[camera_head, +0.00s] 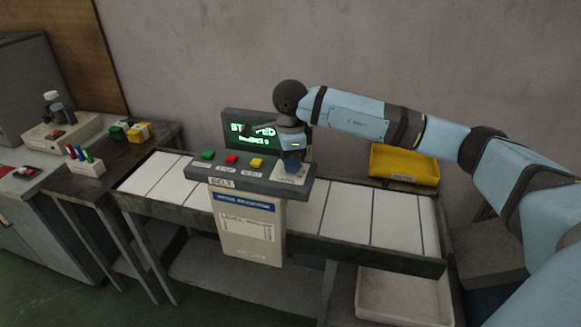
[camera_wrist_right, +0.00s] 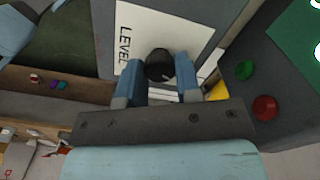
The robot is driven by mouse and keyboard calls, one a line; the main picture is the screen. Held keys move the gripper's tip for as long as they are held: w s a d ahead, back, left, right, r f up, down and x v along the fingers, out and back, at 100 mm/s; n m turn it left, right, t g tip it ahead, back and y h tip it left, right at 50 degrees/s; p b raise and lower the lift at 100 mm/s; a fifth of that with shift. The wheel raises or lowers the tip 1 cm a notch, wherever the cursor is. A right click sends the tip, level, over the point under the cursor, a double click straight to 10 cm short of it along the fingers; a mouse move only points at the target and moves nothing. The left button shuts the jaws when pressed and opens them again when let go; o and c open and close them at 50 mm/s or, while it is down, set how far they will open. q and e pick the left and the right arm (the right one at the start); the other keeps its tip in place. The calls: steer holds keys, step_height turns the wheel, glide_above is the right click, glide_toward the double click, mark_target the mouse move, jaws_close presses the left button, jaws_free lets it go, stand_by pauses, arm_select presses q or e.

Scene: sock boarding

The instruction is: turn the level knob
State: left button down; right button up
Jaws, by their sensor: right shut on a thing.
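The level knob (camera_wrist_right: 159,65) is a dark round knob on a white plate marked LEVEL (camera_wrist_right: 130,45) in the right wrist view. My right gripper (camera_wrist_right: 158,78) is shut on the knob, with one blue finger on each side of it. In the head view my right gripper (camera_head: 291,166) points down at the right end of the belt control panel (camera_head: 225,170), over the white plate (camera_head: 290,178); it hides the knob there. Behind it a screen (camera_head: 250,130) shows green text, partly covered by the gripper and wrist. My left gripper is not in view.
Green (camera_head: 207,155), red (camera_head: 231,159) and yellow (camera_head: 256,163) buttons sit left of the gripper on the panel. A white belt (camera_head: 345,212) runs behind. A yellow tray (camera_head: 404,165) stands right. A dark side table (camera_head: 95,182) with small items stands left.

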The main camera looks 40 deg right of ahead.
steer(key=shift+n+b, duration=0.95)
steer(key=shift+n, duration=1.05)
steer(key=o, duration=0.9)
step_height(320, 180, up, 14)
steer(key=shift+f, duration=0.1)
